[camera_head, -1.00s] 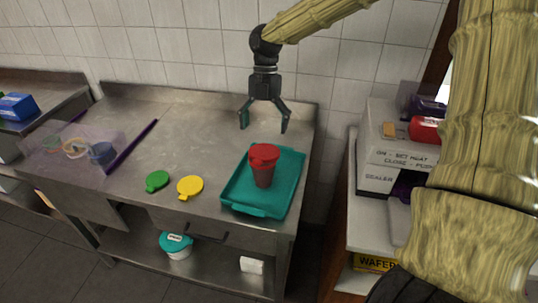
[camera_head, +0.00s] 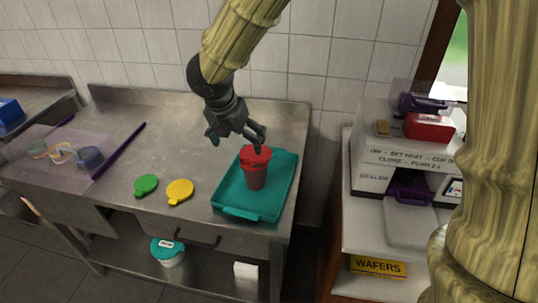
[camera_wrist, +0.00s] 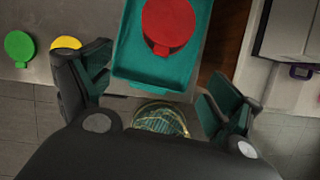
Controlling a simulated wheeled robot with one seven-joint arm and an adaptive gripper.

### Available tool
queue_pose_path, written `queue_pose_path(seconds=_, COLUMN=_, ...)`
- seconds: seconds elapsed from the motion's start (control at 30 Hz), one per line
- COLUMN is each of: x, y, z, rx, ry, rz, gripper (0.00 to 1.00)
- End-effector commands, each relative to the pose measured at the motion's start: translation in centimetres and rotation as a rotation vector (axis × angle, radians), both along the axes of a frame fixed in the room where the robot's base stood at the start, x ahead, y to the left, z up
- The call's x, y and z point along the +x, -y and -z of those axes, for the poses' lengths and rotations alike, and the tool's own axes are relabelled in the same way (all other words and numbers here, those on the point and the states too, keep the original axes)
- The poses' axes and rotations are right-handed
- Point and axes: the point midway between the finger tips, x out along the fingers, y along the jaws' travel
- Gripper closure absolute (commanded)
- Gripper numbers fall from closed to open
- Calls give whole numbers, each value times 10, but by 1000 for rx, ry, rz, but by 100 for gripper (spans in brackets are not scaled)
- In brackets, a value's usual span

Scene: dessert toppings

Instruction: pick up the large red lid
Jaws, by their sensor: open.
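The large red lid (camera_head: 254,156) sits on top of a dark reddish cup (camera_head: 255,178), which stands upright on a teal tray (camera_head: 232,211) on the steel table. In the wrist view the red lid (camera_wrist: 169,22) shows as a round disc at the top, beyond the fingers. My gripper (camera_head: 237,141) is open and empty, just above and to the left of the lid in the head view. In the wrist view my gripper (camera_wrist: 155,95) has its fingers spread wide, with the lid ahead of the gap between them. I cannot tell whether a finger touches the lid.
A green lid (camera_head: 146,185) and a yellow lid (camera_head: 180,191) lie left of the tray. A clear purple-edged panel (camera_head: 115,157) stands further left. A sealer machine (camera_head: 402,160) stands on the counter to the right. The table behind the small lids is clear.

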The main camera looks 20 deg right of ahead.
Motion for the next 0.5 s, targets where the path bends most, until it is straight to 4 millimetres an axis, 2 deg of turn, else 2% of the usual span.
queue_pose_path(seconds=0.1, x=-3, y=-11, z=4, rx=-11, ry=17, rz=-16, gripper=9)
queue_pose_path(seconds=0.2, x=-3, y=-13, z=7, rx=-12, ry=21, rz=-18, gripper=9)
queue_pose_path(seconds=0.5, x=7, y=-3, z=41, rx=-12, ry=20, rz=-17, gripper=9)
